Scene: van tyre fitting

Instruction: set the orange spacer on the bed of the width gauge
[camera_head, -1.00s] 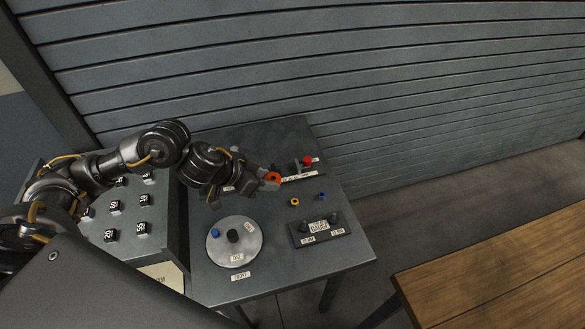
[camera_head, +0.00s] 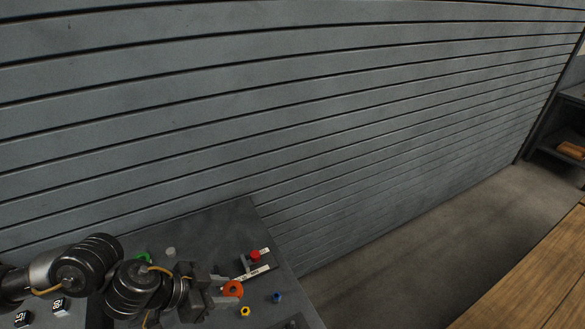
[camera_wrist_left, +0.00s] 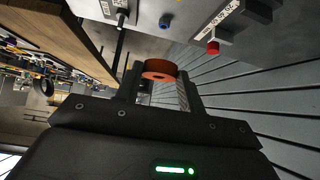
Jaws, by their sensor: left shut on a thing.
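The orange spacer (camera_head: 233,289) is a ring held at the tip of my left gripper (camera_head: 226,290). In the left wrist view the spacer (camera_wrist_left: 159,69) sits between the two fingers, its hole partly showing. The gripper is shut on it. A small device with a red knob (camera_head: 255,256) and a white marked strip (camera_head: 252,274), which looks like the width gauge, stands just beyond and right of the spacer. Its red knob also shows in the left wrist view (camera_wrist_left: 213,47). The spacer is apart from it. Its bed cannot be made out clearly. My right gripper is out of view.
A yellow nut (camera_head: 245,311) and a blue piece (camera_head: 277,297) lie on the grey table (camera_head: 230,222) near the gripper. A green piece (camera_head: 143,257) and a pale cylinder (camera_head: 171,252) are behind my arm. A slatted wall (camera_head: 300,120) rises behind the table.

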